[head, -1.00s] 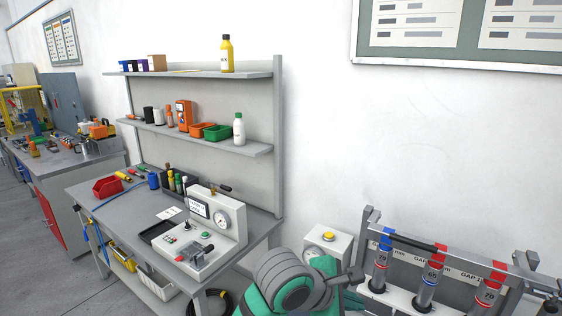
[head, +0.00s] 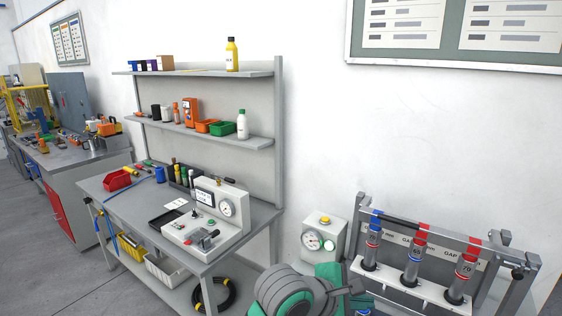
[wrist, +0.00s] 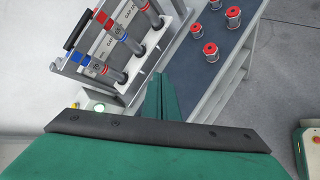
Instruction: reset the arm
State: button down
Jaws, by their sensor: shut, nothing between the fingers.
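My green and grey arm (head: 295,292) shows at the bottom middle of the head view, in front of the wall. My gripper (wrist: 160,78) shows in the wrist view as a narrow green wedge, with its fingers together and nothing between them. Beyond its tip are the edge of a grey rack and a dark blue surface. I cannot make out the fingertips in the head view.
A rack (head: 400,288) with several tubes stands right of my arm. A gauge box (head: 322,238) is behind it. A workbench (head: 125,205) with a tester (head: 205,215) stands left. Red-topped cylinders (wrist: 210,48) stand on the blue surface (wrist: 190,70).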

notch_tip(320, 180, down, 7)
jog(key=w+d+t+h, duration=0.1)
jog(key=d+t+h, duration=0.1)
jog(key=t, duration=0.5)
jog(key=s+a+f+m+t+y, duration=0.1)
jog(key=s+a+f+t+y, duration=0.1)
jog(key=s+a+f+y, duration=0.45)
jog(key=s+a+f+m+t+y, duration=0.1)
jog(key=s+a+f, duration=0.2)
jog(key=s+f, duration=0.45)
jog(key=s+a+f+m+y, duration=0.1)
jog(key=s+a+m, duration=0.4)
jog(key=s, duration=0.6)
jog(key=s+a+f+m+y, duration=0.2)
jog(key=s+a+m, duration=0.3)
jog(key=s, duration=0.6)
jog(key=m+y, duration=0.1)
jog(key=m, duration=0.1)
jog(key=shift+s+a+f+m, duration=0.15)
jog(key=shift+a+f+m, duration=0.05)
jog(key=shift+f+m, duration=0.1)
